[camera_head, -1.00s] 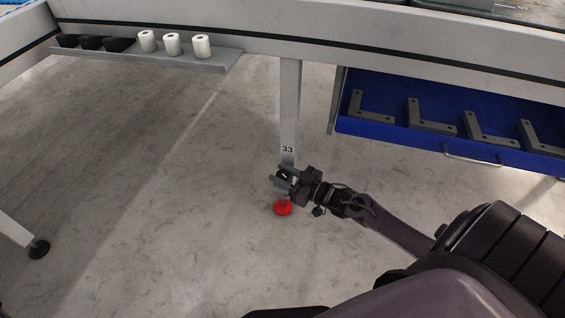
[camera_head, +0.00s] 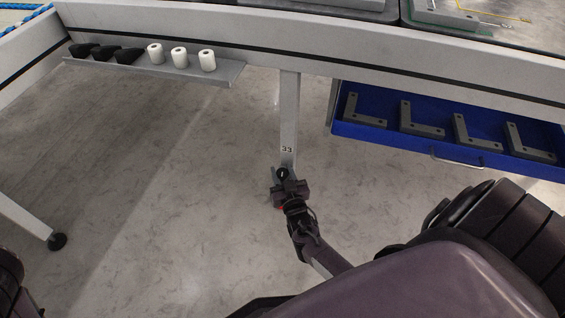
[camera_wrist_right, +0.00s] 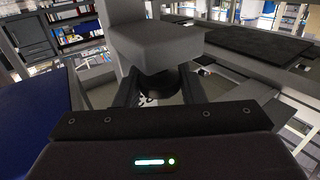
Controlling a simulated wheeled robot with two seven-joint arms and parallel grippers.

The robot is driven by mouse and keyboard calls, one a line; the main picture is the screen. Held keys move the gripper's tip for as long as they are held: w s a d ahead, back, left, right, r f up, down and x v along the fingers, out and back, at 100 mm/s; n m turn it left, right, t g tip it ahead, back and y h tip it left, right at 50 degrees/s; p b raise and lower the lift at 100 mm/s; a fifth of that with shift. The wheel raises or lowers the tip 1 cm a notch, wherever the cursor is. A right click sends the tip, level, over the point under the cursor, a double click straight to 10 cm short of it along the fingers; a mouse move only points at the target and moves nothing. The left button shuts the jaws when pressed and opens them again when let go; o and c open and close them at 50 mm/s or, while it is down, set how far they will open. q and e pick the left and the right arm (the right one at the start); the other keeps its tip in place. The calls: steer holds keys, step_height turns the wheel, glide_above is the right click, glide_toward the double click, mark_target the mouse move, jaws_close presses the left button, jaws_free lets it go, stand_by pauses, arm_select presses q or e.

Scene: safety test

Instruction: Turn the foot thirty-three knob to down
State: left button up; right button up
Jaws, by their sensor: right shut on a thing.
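The table leg marked 33 (camera_head: 289,120) stands at the middle of the head view. Low on it is a grey block with a black round knob (camera_head: 282,173) bearing a white mark. My right gripper (camera_head: 285,181) is at the knob, reaching up from below, and is shut on it. In the right wrist view the dark knob (camera_wrist_right: 159,84) sits under a grey block (camera_wrist_right: 155,42), between the two fingers. The red foot (camera_head: 279,208) is almost wholly hidden behind my gripper. My left gripper is not in view.
A blue drawer (camera_head: 385,138) with several grey L-shaped brackets hangs open at the right. A grey shelf (camera_head: 225,75) with white rolls and black pieces is at the upper left. Another table leg with a black foot (camera_head: 57,241) stands at the left. The floor between is clear.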

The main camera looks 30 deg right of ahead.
steer(key=shift+h, duration=0.3)
steer(key=o, duration=0.9)
